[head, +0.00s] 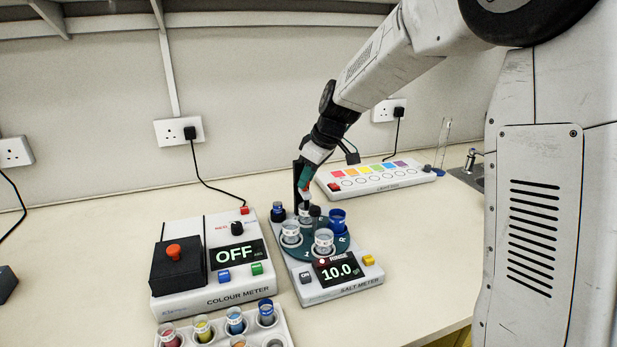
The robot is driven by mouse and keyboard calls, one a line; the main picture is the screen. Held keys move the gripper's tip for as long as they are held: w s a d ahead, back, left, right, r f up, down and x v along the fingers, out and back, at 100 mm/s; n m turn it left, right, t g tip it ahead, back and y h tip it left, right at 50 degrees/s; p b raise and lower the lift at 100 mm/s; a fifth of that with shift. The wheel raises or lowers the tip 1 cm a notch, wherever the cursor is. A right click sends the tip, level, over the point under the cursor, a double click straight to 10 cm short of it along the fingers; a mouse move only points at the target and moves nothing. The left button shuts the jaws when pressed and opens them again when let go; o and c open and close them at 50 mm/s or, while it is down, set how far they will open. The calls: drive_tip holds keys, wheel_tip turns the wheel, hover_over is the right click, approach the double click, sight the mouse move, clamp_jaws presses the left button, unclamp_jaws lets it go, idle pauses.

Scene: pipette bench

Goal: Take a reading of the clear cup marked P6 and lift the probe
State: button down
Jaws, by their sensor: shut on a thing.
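The salt meter (350,291) stands on the bench with a dark green round plate (308,249) on it. Clear cups stand on the plate: a front left one (291,236), a front right one (323,241) and a back one (304,216). Their labels are too small to read, so I cannot tell which is P6. My gripper (305,190) is above the back cup, shut on what looks like the probe, mostly hidden by the jaws. I cannot tell whether its tip is in the cup. The meter's display (338,270) reads 10.0.
A blue cup (338,220) stands on the plate's right. The colour meter (212,262), reading OFF, is left. A rack of coloured cups (282,318) is in front. A light box (375,178) stands behind right. Bare bench (425,250) lies right of the salt meter.

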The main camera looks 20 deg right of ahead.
wheel_tip(320, 180, up, 5)
drive_tip(key=shift+r, duration=0.2)
drive_tip(key=shift+w, duration=0.1)
drive_tip(key=c, duration=1.5)
unclamp_jaws()
drive_tip(key=shift+r, duration=0.1)
drive_tip(key=v, duration=0.7)
drive_tip(key=shift+d+r, duration=0.15)
drive_tip(key=shift+r, duration=0.1)
